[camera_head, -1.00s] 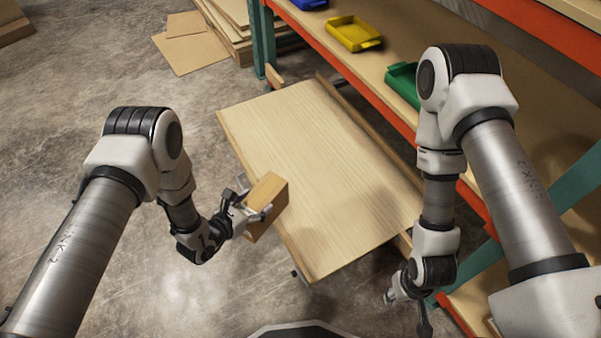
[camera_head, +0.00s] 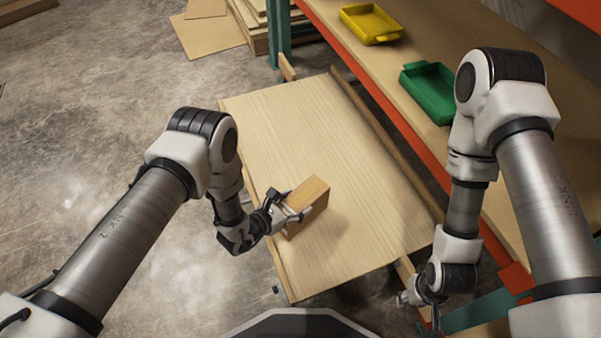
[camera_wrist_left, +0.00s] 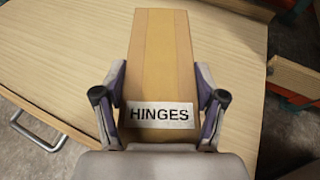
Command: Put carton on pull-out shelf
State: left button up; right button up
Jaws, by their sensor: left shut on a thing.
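The carton (camera_head: 309,203) is a small brown box. In the left wrist view the carton (camera_wrist_left: 161,60) has a white label reading HINGES. My left gripper (camera_head: 292,214) is shut on the carton, with a finger on each side. The pull-out shelf (camera_head: 330,130) is a pale wooden board extending from the rack. The carton is over the shelf's near left part; I cannot tell whether it touches the board. My right gripper (camera_head: 424,305) hangs past the shelf's near right corner, and its jaw opening is unclear.
A green bin (camera_head: 430,92) and a yellow bin (camera_head: 370,24) stand on the rack's upper level, beyond its orange beam (camera_head: 385,100). A metal handle (camera_wrist_left: 38,130) shows at the shelf's edge. Most of the shelf is bare.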

pick_arm(q)
jog(key=w+f+b, duration=0.4)
jog(key=w+b, duration=0.2)
jog(key=w, duration=0.6)
jog(key=shift+d+f, duration=0.15)
jog(key=shift+f, duration=0.25)
jog(key=o, duration=1.8)
jog(key=shift+s, duration=0.1)
